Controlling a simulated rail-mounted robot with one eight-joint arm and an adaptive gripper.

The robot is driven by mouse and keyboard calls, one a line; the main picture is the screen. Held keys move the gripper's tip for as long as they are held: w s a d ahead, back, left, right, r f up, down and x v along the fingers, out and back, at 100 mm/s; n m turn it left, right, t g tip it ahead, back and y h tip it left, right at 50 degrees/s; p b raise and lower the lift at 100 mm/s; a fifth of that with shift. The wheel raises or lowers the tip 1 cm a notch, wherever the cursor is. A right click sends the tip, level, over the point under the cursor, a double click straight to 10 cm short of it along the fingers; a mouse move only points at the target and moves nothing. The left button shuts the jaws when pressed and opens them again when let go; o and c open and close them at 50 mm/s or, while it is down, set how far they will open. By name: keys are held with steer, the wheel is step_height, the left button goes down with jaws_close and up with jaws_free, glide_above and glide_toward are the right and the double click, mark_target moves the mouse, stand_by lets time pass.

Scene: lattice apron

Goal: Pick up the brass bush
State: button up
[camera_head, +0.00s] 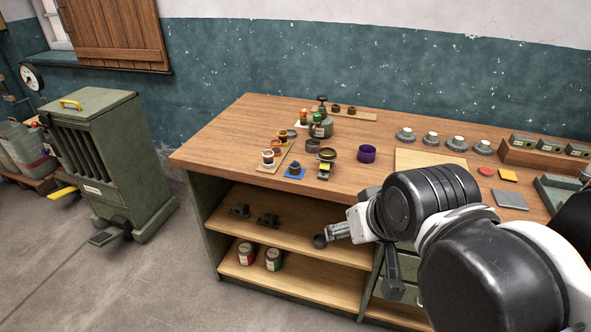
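On the wooden bench top (240,140), a short dark ring with a brass-coloured rim (327,154) stands left of a purple ring (367,153). It looks the most like the brass bush, but it is too small to be sure. A grey ring (312,145) is just behind it, and a yellow-topped block (324,170) is just in front. My arm comes in from the lower right. Its far end is in front of the bench and its shelves, well apart from the rings.
Small jars and parts crowd the bench's left half, some on a tan strip (264,168). Several grey round parts with pale tops (457,144) stand at the back right. Two dark brackets (267,221) and two jars (273,259) are on the shelves. The bench's front left is clear.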

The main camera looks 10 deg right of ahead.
steer(key=w+r+m+g, duration=0.2)
steer(key=w+r+m, duration=0.4)
steer(key=w, duration=0.5)
steer(key=m+g, duration=0.5)
steer(key=m, duration=1)
glide_above(295, 167)
steer(key=w, duration=0.1)
step_height(295, 167, down, 11)
step_height(295, 167, down, 13)
steer(key=shift+d+f+p, duration=0.1)
steer(key=shift+p, duration=0.35)
jaws_close()
